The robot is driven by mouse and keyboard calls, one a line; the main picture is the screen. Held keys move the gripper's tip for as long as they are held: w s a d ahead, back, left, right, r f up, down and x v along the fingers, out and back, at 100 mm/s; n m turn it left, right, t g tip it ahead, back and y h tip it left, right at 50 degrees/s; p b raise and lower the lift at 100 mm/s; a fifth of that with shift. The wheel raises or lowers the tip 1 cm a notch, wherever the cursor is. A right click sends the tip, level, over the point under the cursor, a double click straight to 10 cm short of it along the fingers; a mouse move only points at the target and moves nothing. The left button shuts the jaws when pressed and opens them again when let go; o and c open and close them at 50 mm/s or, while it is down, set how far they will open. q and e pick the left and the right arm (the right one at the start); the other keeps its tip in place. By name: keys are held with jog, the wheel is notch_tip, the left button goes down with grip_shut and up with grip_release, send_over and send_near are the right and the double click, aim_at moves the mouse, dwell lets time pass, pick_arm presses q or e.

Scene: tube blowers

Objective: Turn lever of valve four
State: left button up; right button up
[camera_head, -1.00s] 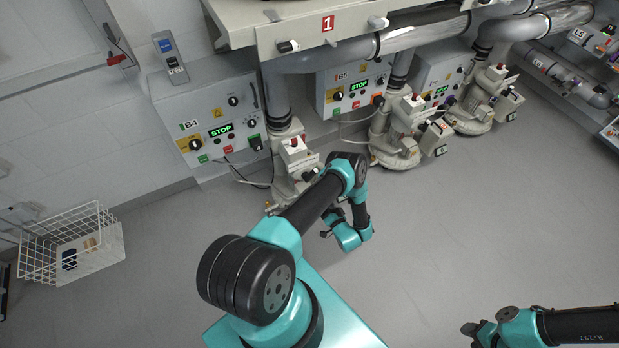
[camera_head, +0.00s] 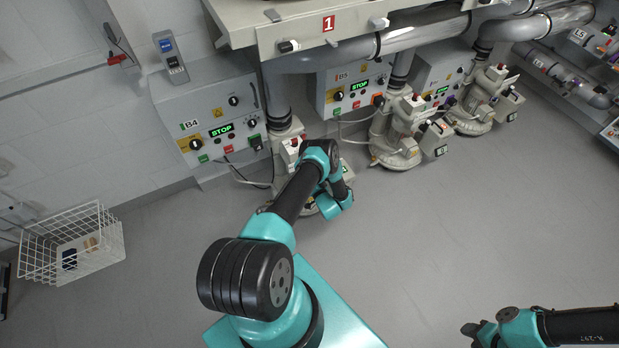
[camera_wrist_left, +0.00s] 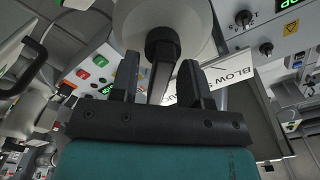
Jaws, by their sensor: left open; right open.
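The valve (camera_head: 287,152) beside the B4 panel has a pale body, and my left arm hides much of it in the head view. In the left wrist view, a black lever-like bar (camera_wrist_left: 163,68) hangs from a dark hub under a pale round part. My left gripper (camera_wrist_left: 159,62) is open, with one finger on each side of the bar. I cannot tell whether the fingers touch it. In the head view, my left gripper is mostly hidden by its wrist. My right gripper (camera_head: 478,332) is open and empty at the lower right, far from the valves.
The B4 panel (camera_head: 212,118) reads STOP. Other valves (camera_head: 398,135) and panels stand to the right under large pipes (camera_head: 420,40). A white wire basket (camera_head: 72,243) sits on the floor at left. The floor (camera_head: 470,230) at right is clear.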

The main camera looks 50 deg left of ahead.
pick_arm(q)
jog(key=shift+w+a, duration=0.15)
jog(key=shift+a, duration=0.25)
jog(key=c, duration=0.6)
